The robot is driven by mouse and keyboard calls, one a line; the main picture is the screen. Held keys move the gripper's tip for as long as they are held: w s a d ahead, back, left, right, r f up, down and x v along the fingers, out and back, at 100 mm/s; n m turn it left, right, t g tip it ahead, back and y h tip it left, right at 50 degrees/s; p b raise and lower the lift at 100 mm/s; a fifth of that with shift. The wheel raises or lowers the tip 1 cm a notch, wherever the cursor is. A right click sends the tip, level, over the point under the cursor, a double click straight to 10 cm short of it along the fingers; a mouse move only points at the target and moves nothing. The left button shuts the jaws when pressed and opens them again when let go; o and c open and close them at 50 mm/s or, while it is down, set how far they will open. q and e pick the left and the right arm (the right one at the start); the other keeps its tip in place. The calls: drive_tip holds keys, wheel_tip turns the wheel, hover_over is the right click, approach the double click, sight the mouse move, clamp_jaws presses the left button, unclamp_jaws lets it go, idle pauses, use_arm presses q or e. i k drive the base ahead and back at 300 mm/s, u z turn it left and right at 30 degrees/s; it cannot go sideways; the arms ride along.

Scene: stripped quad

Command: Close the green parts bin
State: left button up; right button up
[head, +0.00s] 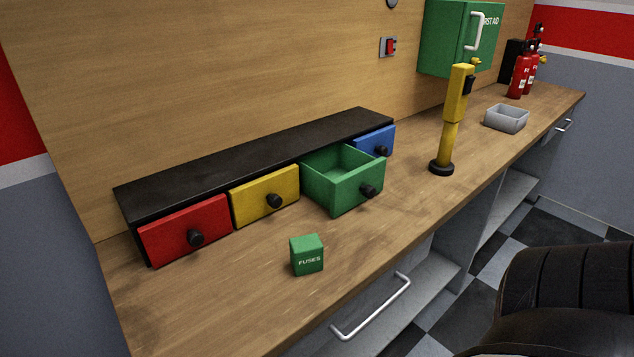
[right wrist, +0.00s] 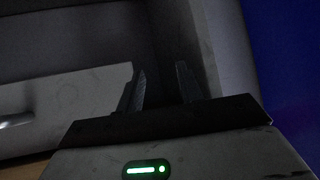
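The green parts bin (head: 342,181) is pulled out of the black bin rack (head: 255,155) on the bench, and its inside looks empty. A black knob (head: 367,191) is on its front. The red bin (head: 185,230), yellow bin (head: 265,195) and blue bin (head: 375,143) sit in the rack with their fronts near its face. Neither gripper shows in the head view. In the right wrist view my right gripper (right wrist: 162,88) has its two fingers apart with nothing seen between them. It is away from the bins, near a dim pale panel.
A green fuses box (head: 307,255) stands on the bench in front of the bins. A yellow upright tool (head: 453,120) stands right of the green bin. A grey tray (head: 506,118) and red extinguishers (head: 521,78) are farther right. A black seat (head: 565,300) is at lower right.

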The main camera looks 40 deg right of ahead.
sight(343, 177)
drive_tip(key=z, duration=1.35)
drive_tip(key=k, duration=0.55)
drive_tip(key=z, duration=1.35)
drive_tip(key=i, duration=0.95)
drive_tip(key=u, duration=0.95)
